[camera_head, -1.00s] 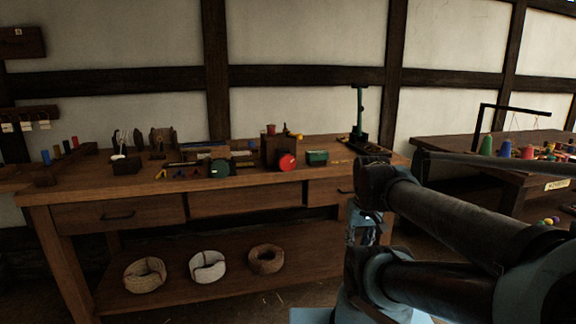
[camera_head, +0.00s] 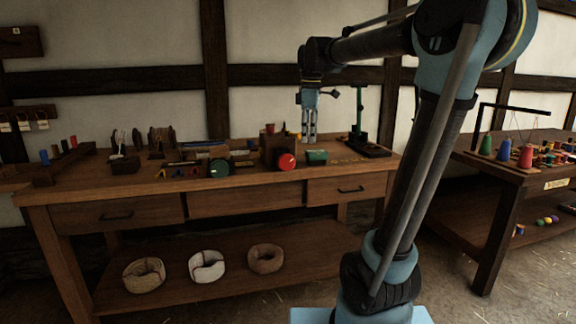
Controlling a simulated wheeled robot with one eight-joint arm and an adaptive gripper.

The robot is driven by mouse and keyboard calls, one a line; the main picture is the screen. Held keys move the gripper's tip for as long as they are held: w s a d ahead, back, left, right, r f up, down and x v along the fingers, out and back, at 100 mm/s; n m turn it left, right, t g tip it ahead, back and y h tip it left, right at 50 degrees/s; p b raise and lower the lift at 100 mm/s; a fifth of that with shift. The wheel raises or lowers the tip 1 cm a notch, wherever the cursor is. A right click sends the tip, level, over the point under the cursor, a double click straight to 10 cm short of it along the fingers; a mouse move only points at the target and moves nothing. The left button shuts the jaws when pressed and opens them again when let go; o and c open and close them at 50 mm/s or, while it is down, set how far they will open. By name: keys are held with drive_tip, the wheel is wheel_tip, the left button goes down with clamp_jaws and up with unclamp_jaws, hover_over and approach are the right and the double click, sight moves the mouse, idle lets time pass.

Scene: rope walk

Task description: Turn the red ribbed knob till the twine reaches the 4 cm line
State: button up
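The red knob (camera_head: 287,162) faces me on the front of a dark wooden box (camera_head: 268,147) on the workbench; its ribs are too small to make out. Small red and yellow items sit on top of the box. My gripper (camera_head: 309,139) hangs pointing down, above and to the right of the red knob and apart from it in the picture. Its fingers look close together, but I cannot tell whether they are open or shut. The twine and the 4 cm line are too small to make out.
A green stand (camera_head: 359,125) rises at the bench's right end. Rope coils (camera_head: 208,266) lie on the lower shelf. Another table (camera_head: 520,172) stands at right.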

sight(288, 162)
drive_tip(key=w+a+r+n, duration=0.4)
drive_tip(key=w+a+n, duration=0.1)
drive_tip(key=w+a, duration=0.2)
drive_tip(key=shift+g, duration=0.3)
drive_tip(key=f, duration=1.7)
drive_tip(key=shift+a, duration=0.2)
clamp_jaws()
